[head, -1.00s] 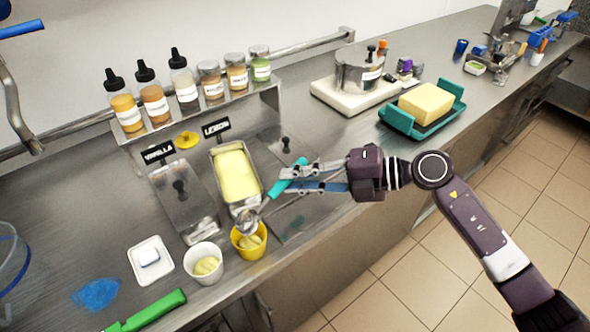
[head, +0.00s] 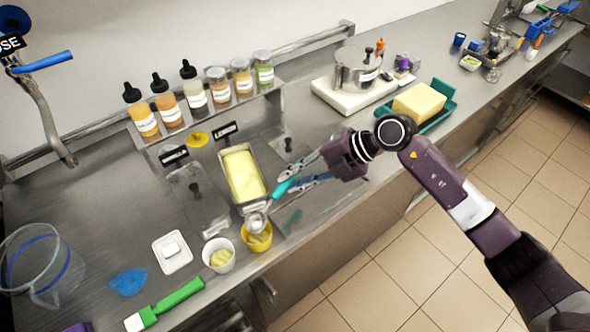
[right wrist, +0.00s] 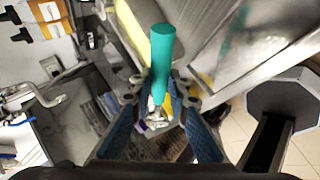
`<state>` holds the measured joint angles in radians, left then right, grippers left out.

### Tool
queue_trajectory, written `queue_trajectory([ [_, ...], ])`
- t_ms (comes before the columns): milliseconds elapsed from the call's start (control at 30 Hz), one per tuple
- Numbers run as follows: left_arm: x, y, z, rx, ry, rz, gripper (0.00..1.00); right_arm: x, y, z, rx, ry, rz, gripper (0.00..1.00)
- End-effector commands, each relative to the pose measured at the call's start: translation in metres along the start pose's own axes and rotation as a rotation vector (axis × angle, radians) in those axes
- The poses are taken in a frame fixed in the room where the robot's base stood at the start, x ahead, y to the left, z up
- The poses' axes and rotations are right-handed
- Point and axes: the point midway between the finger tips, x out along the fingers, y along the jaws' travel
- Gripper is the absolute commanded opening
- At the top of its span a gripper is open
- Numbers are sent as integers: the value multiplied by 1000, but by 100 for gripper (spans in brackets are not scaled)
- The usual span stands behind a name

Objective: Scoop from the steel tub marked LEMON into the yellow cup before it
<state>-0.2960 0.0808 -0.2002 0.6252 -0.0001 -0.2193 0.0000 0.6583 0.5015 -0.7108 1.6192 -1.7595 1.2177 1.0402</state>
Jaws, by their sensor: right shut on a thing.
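The steel tub marked LEMON (head: 265,196) stands uncovered and holds pale yellow ice cream. Its black LEMON sign (head: 225,131) stands behind it. The yellow cup (head: 258,243) stands in front of the tub with some pale yellow stuff inside. My right gripper (head: 290,179) is shut on the teal handle of a scoop (head: 284,188); the handle also shows in the right wrist view (right wrist: 162,60). The scoop's metal bowl (head: 257,222) is at the cup's back rim, hiding part of the opening. I cannot tell whether it touches the cup or what it holds. My left gripper is not seen.
A white cup (head: 219,258) stands close left of the yellow cup. A lidded VANILLA tub (head: 204,200) is left of the lemon tub. A white dish (head: 172,253), a green-handled spatula (head: 175,300) and a clear jug (head: 40,265) lie farther left. Bottles and jars line the shelf behind.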

Motion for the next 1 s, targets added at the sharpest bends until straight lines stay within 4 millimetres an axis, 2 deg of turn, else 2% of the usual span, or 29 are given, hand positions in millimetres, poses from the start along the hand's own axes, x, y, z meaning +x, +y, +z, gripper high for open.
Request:
queue_trajectory([
  [33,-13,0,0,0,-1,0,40,-4,8,-1,7,1,-26,0],
  [267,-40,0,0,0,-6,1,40,-4,15,-2,53,1,-177,0],
  [500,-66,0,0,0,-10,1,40,0,22,0,121,-2,-399,0],
  [700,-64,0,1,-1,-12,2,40,6,25,2,174,-3,-571,0],
  [900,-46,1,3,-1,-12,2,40,13,24,4,219,-2,-710,0],
  [1000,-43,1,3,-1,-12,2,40,10,29,4,237,-4,-763,0],
])
